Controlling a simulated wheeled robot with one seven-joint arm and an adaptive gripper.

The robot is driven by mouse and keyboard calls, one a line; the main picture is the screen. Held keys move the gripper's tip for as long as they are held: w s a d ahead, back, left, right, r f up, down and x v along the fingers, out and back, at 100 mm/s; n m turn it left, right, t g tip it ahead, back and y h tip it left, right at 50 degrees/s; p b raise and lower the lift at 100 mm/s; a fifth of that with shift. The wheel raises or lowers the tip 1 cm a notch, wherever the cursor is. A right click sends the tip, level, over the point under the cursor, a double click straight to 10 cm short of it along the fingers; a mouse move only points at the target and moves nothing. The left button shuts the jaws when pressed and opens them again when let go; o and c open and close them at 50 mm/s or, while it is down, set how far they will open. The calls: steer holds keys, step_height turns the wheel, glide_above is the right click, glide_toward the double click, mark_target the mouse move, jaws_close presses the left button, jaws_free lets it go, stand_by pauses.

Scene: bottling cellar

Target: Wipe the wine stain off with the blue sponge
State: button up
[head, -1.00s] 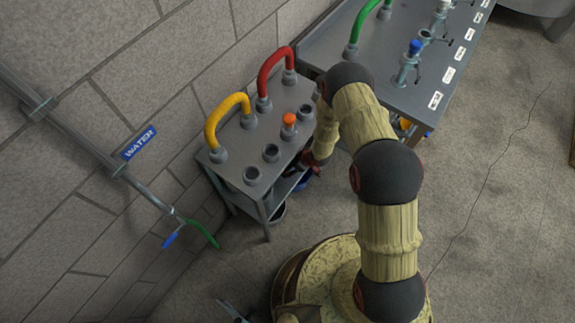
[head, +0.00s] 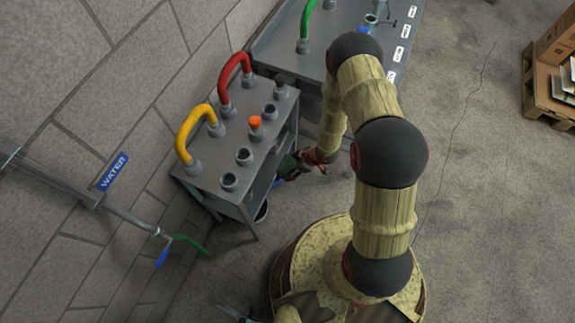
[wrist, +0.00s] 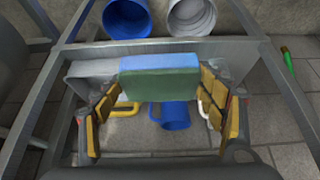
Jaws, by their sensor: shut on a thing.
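The blue sponge (wrist: 160,64) shows in the wrist view as a block with a blue upper face and a green face towards the camera. My gripper (wrist: 163,88) has its yellow-padded fingers on both sides of it and is shut on it. In the head view my gripper (head: 288,166) is beside the right side of the small grey table (head: 213,178), below its top; the sponge is hard to make out there. I cannot make out a wine stain in either view.
The small table carries a yellow pipe (head: 188,130), a red pipe (head: 228,80) and several sockets. A longer grey bench (head: 290,45) stands behind. The wrist view shows a blue bucket (wrist: 126,18), a pale bucket (wrist: 192,16) and grey frame bars.

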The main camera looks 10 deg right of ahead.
steer(key=shift+o, duration=0.8)
steer(key=c, duration=0.4)
